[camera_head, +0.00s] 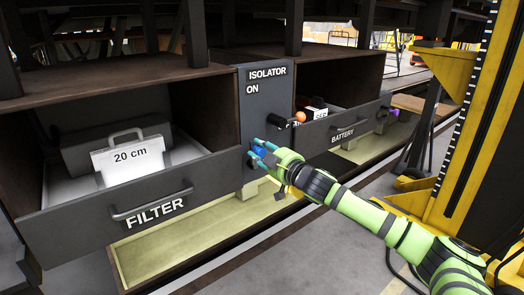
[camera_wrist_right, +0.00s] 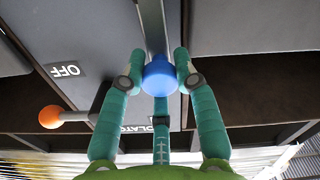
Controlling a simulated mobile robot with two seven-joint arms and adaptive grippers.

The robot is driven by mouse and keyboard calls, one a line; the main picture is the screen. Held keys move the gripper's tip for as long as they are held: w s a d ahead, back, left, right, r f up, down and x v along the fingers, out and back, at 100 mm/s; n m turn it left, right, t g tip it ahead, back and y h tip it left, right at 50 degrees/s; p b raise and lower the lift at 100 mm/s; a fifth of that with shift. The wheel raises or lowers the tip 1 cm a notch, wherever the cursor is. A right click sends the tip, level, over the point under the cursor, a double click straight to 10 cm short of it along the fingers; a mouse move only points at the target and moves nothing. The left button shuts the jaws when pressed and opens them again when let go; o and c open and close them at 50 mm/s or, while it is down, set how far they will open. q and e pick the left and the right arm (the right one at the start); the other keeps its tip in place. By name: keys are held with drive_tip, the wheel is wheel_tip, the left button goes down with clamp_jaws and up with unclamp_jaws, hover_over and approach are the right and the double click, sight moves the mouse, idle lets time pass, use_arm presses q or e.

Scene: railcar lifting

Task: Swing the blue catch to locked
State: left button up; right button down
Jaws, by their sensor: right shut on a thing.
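The blue catch (camera_head: 259,153) sits low on the dark panel, between the FILTER drawer and the BATTERY drawer. In the right wrist view its round blue knob (camera_wrist_right: 160,77) lies between my right gripper's teal fingers, with a grey bar running up behind it. My right gripper (camera_head: 262,151) reaches in from the lower right and is shut on the knob; it also shows in the right wrist view (camera_wrist_right: 160,66). The fingers partly hide the catch in the head view, and I cannot tell its exact angle. My left gripper is not in view.
The isolator handle has an orange ball (camera_head: 300,116) and sits above my right gripper. The FILTER drawer (camera_head: 80,225) stands out at left, holding a white piece (camera_head: 130,158) marked 20 cm. The BATTERY drawer (camera_head: 345,127) is at right. A yellow column (camera_head: 470,120) stands farther right.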

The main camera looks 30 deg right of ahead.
drive_tip(key=shift+a+r+n, duration=0.15)
drive_tip(key=shift+a+n, duration=0.7)
drive_tip(key=shift+n, duration=0.25)
drive_tip(key=n, duration=0.1)
drive_tip(key=a+n, duration=0.1)
drive_tip(key=shift+s+a+f+n+p, duration=0.1)
drive_tip(key=shift+a+f+n+p, duration=0.15)
drive_tip(key=shift+f+n+p, duration=0.15)
drive_tip(key=n, duration=0.1)
drive_tip(key=a+f+n, duration=0.1)
drive_tip(key=shift+a+n, duration=0.15)
drive_tip(key=shift+n, duration=0.25)
drive_tip(key=a+f+n, duration=0.1)
drive_tip(key=n, duration=0.1)
drive_tip(key=shift+s+a+f+n, duration=0.1)
drive_tip(key=shift+f+n, duration=0.1)
drive_tip(key=shift+n, duration=0.1)
drive_tip(key=f+n, duration=0.1)
drive_tip(key=n, duration=0.1)
drive_tip(key=a+f+n, duration=0.1)
drive_tip(key=n, duration=0.1)
drive_tip(key=shift+s+f, duration=0.1)
drive_tip(key=shift+f, duration=0.25)
drive_tip(key=shift+f+n+b, duration=0.3)
drive_tip(key=shift+f+n, duration=0.5)
drive_tip(key=shift+n, duration=0.6)
drive_tip(key=shift+f, duration=0.15)
drive_tip(key=c, duration=1)
unclamp_jaws()
drive_tip(key=shift+a, duration=0.1)
